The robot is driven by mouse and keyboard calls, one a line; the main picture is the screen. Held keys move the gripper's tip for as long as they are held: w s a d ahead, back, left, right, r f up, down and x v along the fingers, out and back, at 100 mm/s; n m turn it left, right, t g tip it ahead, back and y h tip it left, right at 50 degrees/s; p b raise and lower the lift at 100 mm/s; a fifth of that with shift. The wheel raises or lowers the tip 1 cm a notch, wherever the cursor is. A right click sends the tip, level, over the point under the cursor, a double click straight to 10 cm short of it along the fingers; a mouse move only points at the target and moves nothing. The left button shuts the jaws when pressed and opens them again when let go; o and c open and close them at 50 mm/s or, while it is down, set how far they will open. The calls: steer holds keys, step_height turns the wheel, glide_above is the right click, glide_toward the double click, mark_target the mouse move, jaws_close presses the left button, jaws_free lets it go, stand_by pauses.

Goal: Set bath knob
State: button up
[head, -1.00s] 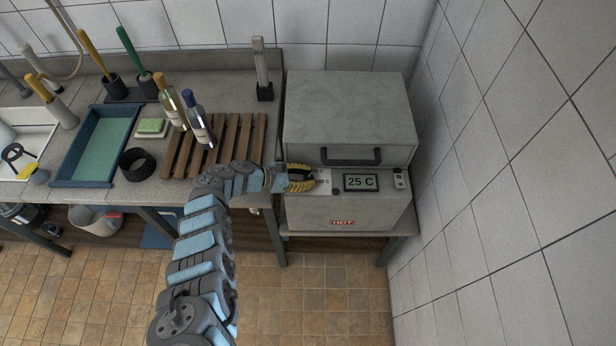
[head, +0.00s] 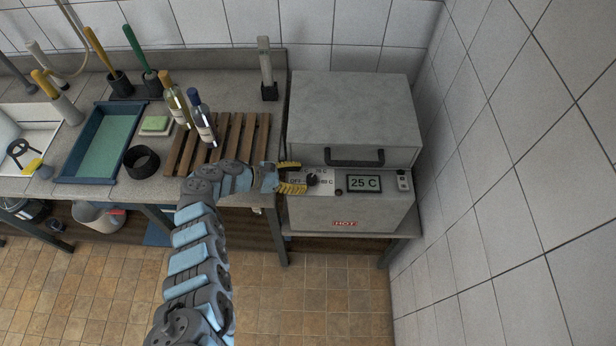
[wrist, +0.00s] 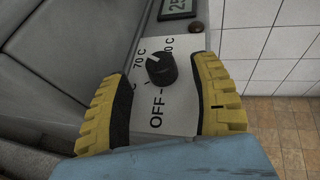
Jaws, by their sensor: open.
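The bath knob (head: 313,179) is a small black dial on a white label plate on the front of a grey bath unit (head: 352,120). In the wrist view the knob (wrist: 161,68) has a white pointer line aimed at the upper left, toward the "70 C" mark. "OFF" is printed below it; other marks are partly hidden by the fingers. The display (head: 364,184) reads 25 C. My gripper (head: 291,177) is open just left of the knob, its yellow ridged fingers either side of it. In the wrist view gaps separate both fingers from the knob.
A drawer-like handle (head: 354,156) sticks out above the panel. A small switch (head: 403,180) is right of the display, and a red HOT label (head: 345,223) is below. Left are a slatted rack (head: 240,135) and bottles (head: 202,120). A tiled wall closes the right.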

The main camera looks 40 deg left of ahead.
steer(key=v, duration=0.7)
steer(key=shift+s+a+r, duration=0.15)
steer(key=shift+s+a, duration=0.1)
steer(key=shift+s, duration=0.05)
steer(key=shift+r, duration=0.1)
